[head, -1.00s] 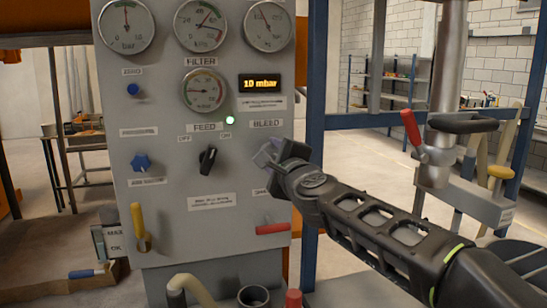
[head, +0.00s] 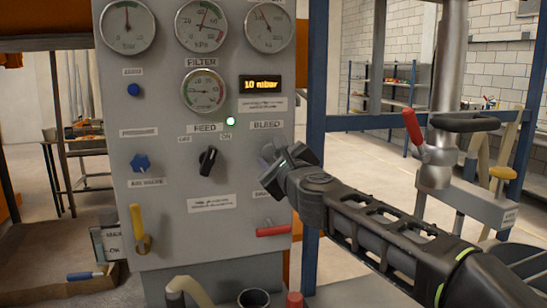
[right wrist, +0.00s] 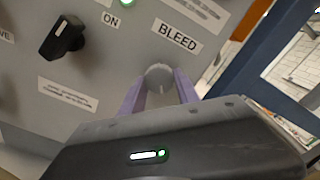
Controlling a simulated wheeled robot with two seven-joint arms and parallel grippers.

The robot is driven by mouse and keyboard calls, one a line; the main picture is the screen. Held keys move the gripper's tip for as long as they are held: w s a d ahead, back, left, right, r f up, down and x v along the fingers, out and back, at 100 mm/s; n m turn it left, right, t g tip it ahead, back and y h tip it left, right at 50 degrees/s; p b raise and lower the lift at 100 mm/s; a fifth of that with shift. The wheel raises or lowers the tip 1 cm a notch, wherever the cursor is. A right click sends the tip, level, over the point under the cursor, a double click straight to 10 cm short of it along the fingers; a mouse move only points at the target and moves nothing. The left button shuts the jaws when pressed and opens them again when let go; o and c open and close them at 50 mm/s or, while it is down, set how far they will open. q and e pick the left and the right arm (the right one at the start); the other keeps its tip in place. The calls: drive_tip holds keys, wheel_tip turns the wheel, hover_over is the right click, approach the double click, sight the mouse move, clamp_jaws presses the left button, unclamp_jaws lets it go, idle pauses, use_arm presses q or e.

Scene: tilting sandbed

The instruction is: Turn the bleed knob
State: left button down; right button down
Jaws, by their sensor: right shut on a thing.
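The grey control panel (head: 230,163) shows a BLEED label (head: 267,125) at its right side, which also shows in the right wrist view (right wrist: 177,35). The bleed knob (right wrist: 159,73) is a pale round knob just below that label, seen between the two purple fingers. My right gripper (right wrist: 160,90) is shut on the knob, with a finger on each side. In the head view my right gripper (head: 268,158) and wrist hide most of the knob. My left gripper is not in view.
The black FEED knob (head: 208,160) is left of my gripper. A red-handled lever (head: 273,230) is below it. The display (head: 262,84) reads 10 mbar. A blue frame post (head: 315,110) stands close to the panel's right edge, behind my arm.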

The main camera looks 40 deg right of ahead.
drive_tip(key=shift+f, duration=0.1)
drive_tip(key=c, duration=0.9)
unclamp_jaws()
drive_tip(key=p+v, duration=0.1)
drive_tip(key=v, duration=0.6)
drive_tip(key=shift+s+a, duration=0.1)
drive_tip(key=shift+s, duration=0.3)
